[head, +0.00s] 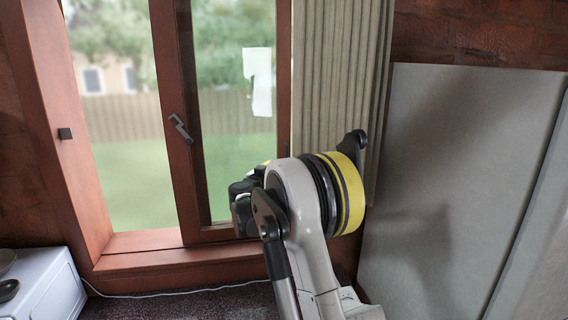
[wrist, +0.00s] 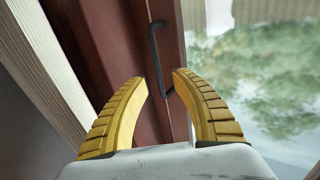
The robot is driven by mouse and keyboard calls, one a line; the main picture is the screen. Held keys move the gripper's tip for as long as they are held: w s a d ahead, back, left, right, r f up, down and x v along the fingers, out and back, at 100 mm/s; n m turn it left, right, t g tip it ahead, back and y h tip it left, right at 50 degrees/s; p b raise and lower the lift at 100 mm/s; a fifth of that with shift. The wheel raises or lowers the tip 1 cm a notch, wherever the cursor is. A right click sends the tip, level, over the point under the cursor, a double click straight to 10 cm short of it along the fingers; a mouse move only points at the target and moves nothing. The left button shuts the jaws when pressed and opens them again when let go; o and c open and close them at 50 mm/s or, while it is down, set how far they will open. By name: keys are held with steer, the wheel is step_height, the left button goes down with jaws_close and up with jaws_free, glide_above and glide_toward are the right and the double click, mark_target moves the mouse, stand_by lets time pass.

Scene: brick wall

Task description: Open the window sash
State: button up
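The wooden window sash (head: 190,170) has a red-brown frame around glass, with a grey lever handle (head: 180,128) on its left upright. In the wrist view, a dark bar handle (wrist: 156,52) stands on a red-brown upright (wrist: 118,50), with glass to its right. I cannot tell whether this is the same handle. My gripper (wrist: 160,78) is open, its yellow fingers apart. The lower part of the bar lies between the fingertips in the picture, close to the right one; contact cannot be told. In the head view my arm hides most of the gripper.
A pleated curtain (head: 335,75) hangs right of the window, close to my arm. A grey panel (head: 440,190) stands further right. A white cabinet (head: 48,285) is at lower left. A white sheet (head: 258,80) shows on the glass. A small dark block (head: 65,133) is on the left frame.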

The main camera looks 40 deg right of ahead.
steer(key=v, duration=0.6)
stand_by(0.3)
